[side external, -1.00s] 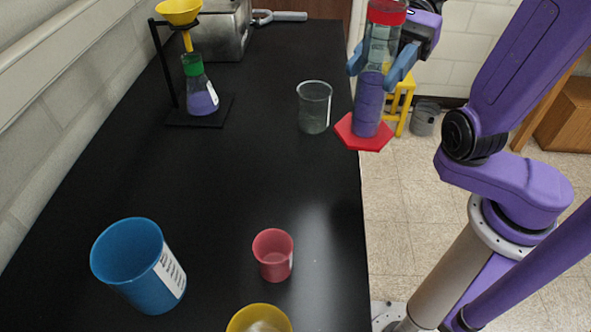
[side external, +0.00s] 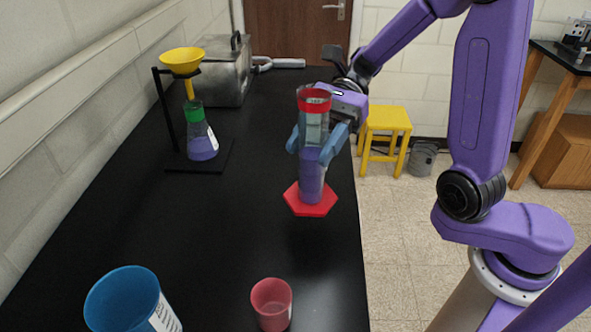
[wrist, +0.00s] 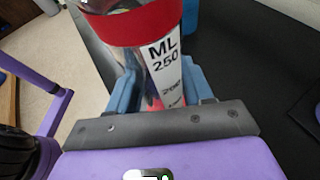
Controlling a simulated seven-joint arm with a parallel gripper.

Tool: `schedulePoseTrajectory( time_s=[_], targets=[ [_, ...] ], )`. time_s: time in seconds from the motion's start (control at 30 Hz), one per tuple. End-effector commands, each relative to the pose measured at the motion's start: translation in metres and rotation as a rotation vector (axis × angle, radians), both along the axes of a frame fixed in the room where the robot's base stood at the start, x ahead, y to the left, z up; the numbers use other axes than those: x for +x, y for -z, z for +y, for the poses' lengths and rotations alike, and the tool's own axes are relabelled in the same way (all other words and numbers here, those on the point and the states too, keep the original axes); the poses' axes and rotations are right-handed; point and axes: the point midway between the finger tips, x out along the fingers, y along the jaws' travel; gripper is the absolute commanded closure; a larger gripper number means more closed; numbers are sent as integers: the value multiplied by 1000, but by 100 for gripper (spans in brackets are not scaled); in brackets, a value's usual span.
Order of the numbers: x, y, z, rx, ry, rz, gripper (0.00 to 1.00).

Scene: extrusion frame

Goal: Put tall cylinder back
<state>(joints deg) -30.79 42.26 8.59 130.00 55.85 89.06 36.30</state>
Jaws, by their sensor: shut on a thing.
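The tall cylinder (side external: 312,180) is clear with a red rim, a red hexagonal base and purple liquid inside. It stands upright over the right part of the black table; I cannot tell whether its base touches the surface. My gripper (side external: 316,143) is shut on its middle, with one blue finger on each side. In the wrist view, the cylinder (wrist: 165,55) shows its red band and a "ML 250" label between the fingers of my gripper (wrist: 163,88). Its base is hidden there.
A flask (side external: 200,138) with purple liquid stands under a yellow funnel (side external: 181,60) on a black stand at the left. A blue cup (side external: 128,298) and a red cup (side external: 271,303) stand in front. A metal box (side external: 222,75) is at the back. The middle of the black table (side external: 215,225) is clear.

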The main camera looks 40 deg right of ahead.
Motion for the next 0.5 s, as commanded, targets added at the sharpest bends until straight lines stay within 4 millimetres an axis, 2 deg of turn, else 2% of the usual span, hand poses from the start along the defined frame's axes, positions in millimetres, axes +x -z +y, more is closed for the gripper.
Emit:
schedulePoseTrajectory(
  time_s=[0.2,0.5],
  targets=[
    [17,23,10,2,-1,1,100],
    [27,37,16,2,0,1,100]
  ],
)
